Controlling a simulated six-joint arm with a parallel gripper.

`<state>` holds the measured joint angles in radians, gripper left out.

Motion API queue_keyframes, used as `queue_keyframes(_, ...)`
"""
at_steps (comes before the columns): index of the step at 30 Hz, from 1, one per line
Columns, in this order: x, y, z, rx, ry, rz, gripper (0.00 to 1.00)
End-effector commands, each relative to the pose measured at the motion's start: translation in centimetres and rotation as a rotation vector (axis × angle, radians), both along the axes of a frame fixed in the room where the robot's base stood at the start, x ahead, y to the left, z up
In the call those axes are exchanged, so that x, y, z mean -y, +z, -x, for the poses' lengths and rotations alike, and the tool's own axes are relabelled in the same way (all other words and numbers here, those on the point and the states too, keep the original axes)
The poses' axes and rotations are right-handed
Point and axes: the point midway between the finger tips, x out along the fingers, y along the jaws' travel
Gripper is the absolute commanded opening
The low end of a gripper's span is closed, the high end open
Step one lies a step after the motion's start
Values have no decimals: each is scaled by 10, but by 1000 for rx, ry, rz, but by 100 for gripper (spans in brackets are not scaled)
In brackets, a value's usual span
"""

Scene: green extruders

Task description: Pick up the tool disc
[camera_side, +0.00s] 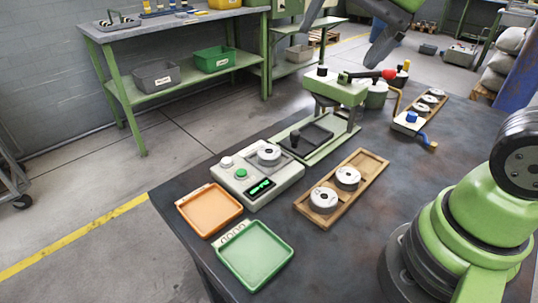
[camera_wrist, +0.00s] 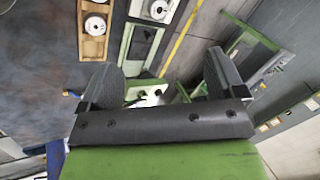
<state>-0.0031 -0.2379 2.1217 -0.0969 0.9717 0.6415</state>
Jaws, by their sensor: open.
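Several grey metal discs are in view, and I cannot tell which one is the tool disc. Two discs, a nearer one (camera_side: 323,200) and a farther one (camera_side: 347,177), sit in a wooden tray (camera_side: 374,167). Another disc (camera_side: 268,153) lies on the white-and-green scale (camera_side: 235,180). The wrist view shows a tray disc (camera_wrist: 95,24) and the scale disc (camera_wrist: 158,9) beyond the fingers. My gripper (camera_wrist: 161,62) is open and empty, its dark fingers wide apart, well away from the discs.
A green hand press (camera_side: 340,92) with a red-knobbed lever stands behind the trays. An orange tray (camera_side: 209,209) and a green tray (camera_side: 255,254) lie at the front left edge. More discs sit in a back wooden tray (camera_side: 435,93).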

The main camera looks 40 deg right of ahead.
Motion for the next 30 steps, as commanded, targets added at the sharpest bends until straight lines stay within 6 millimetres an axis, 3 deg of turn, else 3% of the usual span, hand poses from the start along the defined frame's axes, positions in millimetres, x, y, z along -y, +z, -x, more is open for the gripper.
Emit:
queue_keyframes(1, 1, -7, -19, -56, -92, -32, 89)
queue_keyframes(5, 4, -30, -62, -177, -366, -105, 89)
queue_keyframes(9, 8, -69, -104, -292, -673, -158, 89)
queue_keyframes(15, 13, -135, -145, -402, -1076, -187, 89)
queue_keyframes(21, 16, -176, -159, -441, -1302, -187, 89)
queue_keyframes(30, 17, -217, -160, -448, -1345, -186, 89)
